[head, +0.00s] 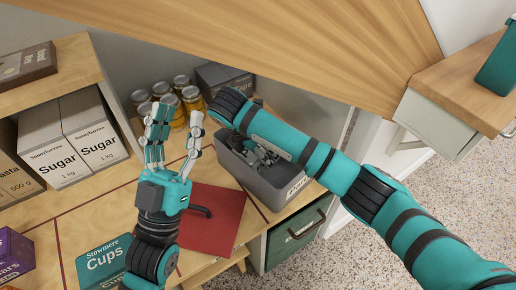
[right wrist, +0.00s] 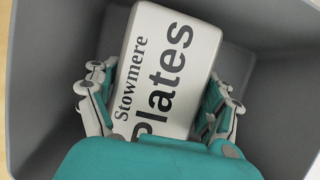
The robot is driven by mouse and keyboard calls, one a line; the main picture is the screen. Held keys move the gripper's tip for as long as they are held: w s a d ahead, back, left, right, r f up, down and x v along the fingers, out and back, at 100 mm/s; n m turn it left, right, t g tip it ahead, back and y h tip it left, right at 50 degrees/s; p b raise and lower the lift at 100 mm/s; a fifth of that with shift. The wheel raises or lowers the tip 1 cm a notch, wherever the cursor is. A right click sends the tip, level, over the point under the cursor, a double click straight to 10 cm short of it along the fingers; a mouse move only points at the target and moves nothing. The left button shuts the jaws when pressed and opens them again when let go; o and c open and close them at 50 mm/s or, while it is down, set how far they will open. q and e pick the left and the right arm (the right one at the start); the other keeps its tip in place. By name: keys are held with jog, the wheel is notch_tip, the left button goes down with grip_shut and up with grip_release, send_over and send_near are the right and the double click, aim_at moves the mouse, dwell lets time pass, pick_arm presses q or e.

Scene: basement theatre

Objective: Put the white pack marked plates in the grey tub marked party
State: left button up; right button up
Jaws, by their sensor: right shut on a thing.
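The white pack marked Plates (right wrist: 165,50) is between the fingers of my right gripper (right wrist: 158,85), which is shut on it. In the right wrist view the pack is inside the grey tub (right wrist: 52,75), with tub walls around it; whether it touches the tub floor I cannot tell. In the head view the grey tub (head: 268,192) stands on the wooden shelf, its label partly readable, and my right gripper (head: 262,152) reaches into it. The pack is mostly hidden there. My left gripper (head: 176,122) is open and empty, fingers up, left of the tub.
A red mat (head: 215,212) lies left of the tub. Several jars (head: 163,92) and a dark box (head: 222,77) stand behind. Sugar packs (head: 92,130) and a Cups box (head: 103,263) are at left. A wooden board (head: 290,45) overhangs the top.

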jog(key=o, duration=1.4)
jog(key=shift+c, duration=0.2)
pick_arm(q)
jog(key=shift+s, duration=0.1)
pick_arm(e)
jog(key=p+v, duration=0.1)
jog(key=v, duration=0.2)
jog(key=shift+w+r+p, duration=0.1)
jog(key=shift+r+p, duration=0.25)
jog(key=shift+r, duration=0.05)
jog(key=p+v, duration=0.1)
jog(key=v, duration=0.3)
jog(key=shift+r, duration=0.1)
pick_arm(q)
jog(key=w+f+g+y, duration=0.2)
jog(key=w+f+g, duration=0.2)
jog(key=f+g, duration=0.3)
jog(key=shift+w+a+f+g+y, duration=0.2)
jog(key=shift+w+f+g+y, duration=0.15)
jog(key=shift+f, duration=1.5)
pick_arm(e)
jog(key=shift+a+r, duration=0.1)
jog(key=shift+r, duration=0.2)
